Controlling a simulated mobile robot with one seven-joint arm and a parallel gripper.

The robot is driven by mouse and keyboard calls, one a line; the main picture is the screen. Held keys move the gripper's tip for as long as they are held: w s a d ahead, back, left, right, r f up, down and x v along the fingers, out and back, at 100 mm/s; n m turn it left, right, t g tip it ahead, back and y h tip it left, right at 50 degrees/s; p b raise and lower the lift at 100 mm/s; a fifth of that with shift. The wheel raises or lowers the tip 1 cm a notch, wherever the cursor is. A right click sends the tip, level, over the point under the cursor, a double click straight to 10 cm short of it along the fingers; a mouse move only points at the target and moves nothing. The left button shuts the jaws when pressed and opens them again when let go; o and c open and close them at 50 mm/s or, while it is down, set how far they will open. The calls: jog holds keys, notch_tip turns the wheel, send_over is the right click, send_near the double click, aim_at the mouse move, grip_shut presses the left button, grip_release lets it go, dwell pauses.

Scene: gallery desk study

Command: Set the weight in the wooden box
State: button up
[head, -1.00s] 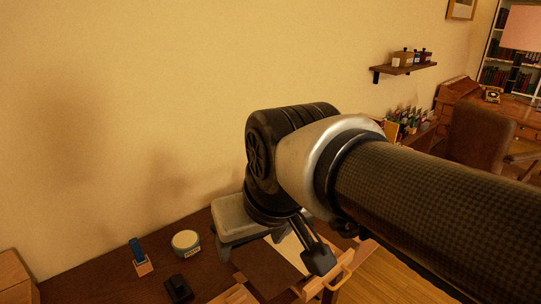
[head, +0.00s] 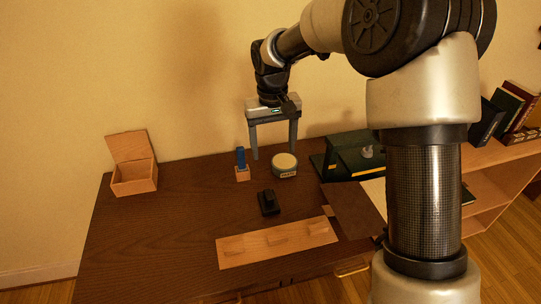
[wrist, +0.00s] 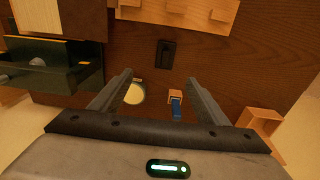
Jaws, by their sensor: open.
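The wooden box (head: 134,180) stands at the desk's left end with its lid up; in the wrist view it is at the right edge (wrist: 262,124). I cannot tell for sure which thing is the weight. A small grey knobbed piece (head: 367,152) sits on a dark green case at the right, also in the wrist view (wrist: 37,62). A small black object (head: 268,202) lies mid-desk, also in the wrist view (wrist: 166,54). My gripper (head: 273,153) is open and empty, pointing down above the back of the desk; its fingers also show in the wrist view (wrist: 158,80).
A round tin (head: 284,166) and a blue piece on a wooden block (head: 242,165) stand below my gripper. A wooden strip with raised blocks (head: 277,243) lies at the front. The dark green case (head: 345,165) is at the right. The desk's left part (head: 170,215) is clear.

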notch_tip(320, 180, down, 5)
jog(key=w+a, duration=0.2)
send_over(268, 193)
jog(key=shift+g, duration=0.3)
jog(key=f, duration=1.1)
jog(key=shift+s+a+b, duration=0.15)
jog(key=shift+a+b, duration=0.15)
jog(key=shift+b, duration=0.05)
jog(key=shift+d+f, duration=0.2)
jog(key=shift+f, duration=1.35)
jog(key=shift+d+f, duration=0.2)
jog(key=shift+f, duration=1.35)
jog(key=c, duration=1.7)
jog(key=shift+r, duration=0.1)
grip_shut()
